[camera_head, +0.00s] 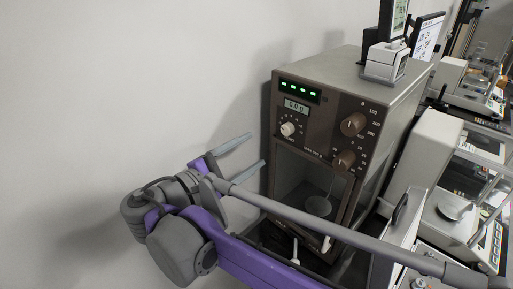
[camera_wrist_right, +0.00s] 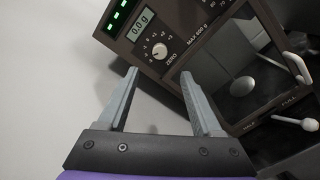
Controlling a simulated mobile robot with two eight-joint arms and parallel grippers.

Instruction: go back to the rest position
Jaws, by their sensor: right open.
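My right gripper (camera_head: 238,155) is raised to the left of a brown analytical balance (camera_head: 340,75), in front of the white wall. Its two grey fingers are apart with nothing between them. The fingers also show in the right wrist view (camera_wrist_right: 160,98), pointing up towards the wall and the balance's left front edge. They look close to the balance front, but I cannot tell the exact gap. My left gripper is not in either view.
The balance has green lights, a display (camera_head: 296,105) reading 0.0 g, knobs (camera_head: 352,124), and a weighing pan (camera_head: 318,205) behind glass. A small white device (camera_head: 385,61) stands on top. More balances (camera_head: 455,210) fill the right side. The wall (camera_head: 120,80) bounds the left.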

